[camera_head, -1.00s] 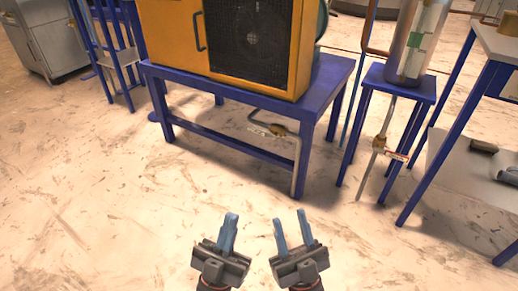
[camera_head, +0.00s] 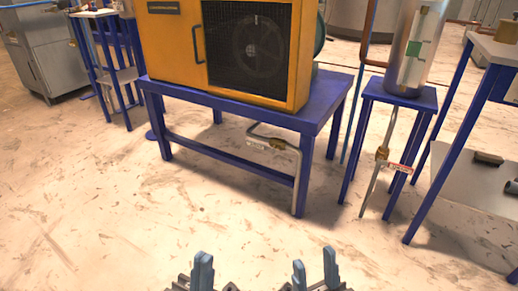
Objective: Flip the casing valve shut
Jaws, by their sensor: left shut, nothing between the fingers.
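Two small brass valves on thin pipes show in the head view. One valve (camera_head: 279,144) is on the bent pipe under the blue table with the yellow machine, with a pale label beside it. The other valve (camera_head: 382,154) is on the slanting pipe under the small blue stand, with a red and white label (camera_head: 399,168). I cannot tell from the picture which is the casing valve, and the handle positions are too small to read. My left gripper (camera_head: 202,268) is shut and empty at the bottom edge. My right gripper (camera_head: 314,268) is open and empty, also far from both valves.
The yellow machine (camera_head: 172,52) stands on the blue table (camera_head: 245,106). A metal cylinder (camera_head: 420,45) stands on the small blue stand (camera_head: 401,92). A blue-legged table (camera_head: 452,125) is at the right. The floor (camera_head: 150,220) between my grippers and the furniture is clear.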

